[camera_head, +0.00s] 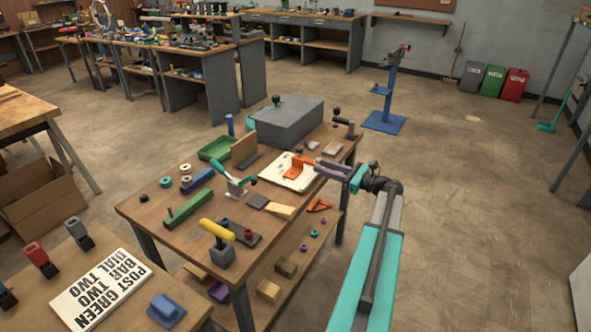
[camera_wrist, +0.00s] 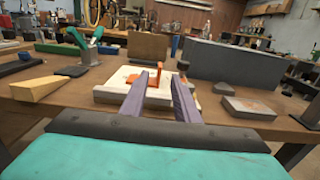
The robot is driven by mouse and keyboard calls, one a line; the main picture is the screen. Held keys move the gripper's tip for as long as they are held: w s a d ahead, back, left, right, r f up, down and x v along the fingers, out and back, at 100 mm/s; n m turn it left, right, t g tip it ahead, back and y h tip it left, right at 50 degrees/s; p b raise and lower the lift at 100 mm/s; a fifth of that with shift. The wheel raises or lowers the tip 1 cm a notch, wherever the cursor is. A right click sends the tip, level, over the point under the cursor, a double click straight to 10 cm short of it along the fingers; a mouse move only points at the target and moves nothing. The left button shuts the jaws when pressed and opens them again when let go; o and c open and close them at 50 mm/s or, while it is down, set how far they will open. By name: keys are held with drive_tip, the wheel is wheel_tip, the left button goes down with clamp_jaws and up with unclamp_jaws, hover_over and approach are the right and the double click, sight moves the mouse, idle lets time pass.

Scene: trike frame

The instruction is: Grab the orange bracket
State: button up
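The orange bracket (camera_head: 298,167) stands on a white board (camera_head: 277,179) near the right side of the wooden workbench. In the wrist view the bracket (camera_wrist: 154,81) shows ahead, on the white board (camera_wrist: 112,95), close to my left finger. My gripper (camera_head: 319,168) comes in from the right of the bench, just beside the bracket. Its two purple fingers in the wrist view (camera_wrist: 166,78) are apart, with nothing seen held between them. The fingers hide part of the bracket and board, and I cannot tell whether they touch it.
A large grey box (camera_head: 290,125) stands behind the board. A teal-handled clamp (camera_head: 233,180) and a yellow wedge (camera_head: 281,210) are left and in front. Another orange piece (camera_head: 319,205) appears beyond the bench's front edge, seemingly on the lower shelf.

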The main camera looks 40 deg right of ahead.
sight(302, 161)
drive_tip(key=shift+x, duration=2.25)
drive_tip(key=shift+p+x, duration=0.9)
drive_tip(key=shift+x, duration=1.75)
drive_tip(key=shift+f, duration=0.15)
clamp_jaws()
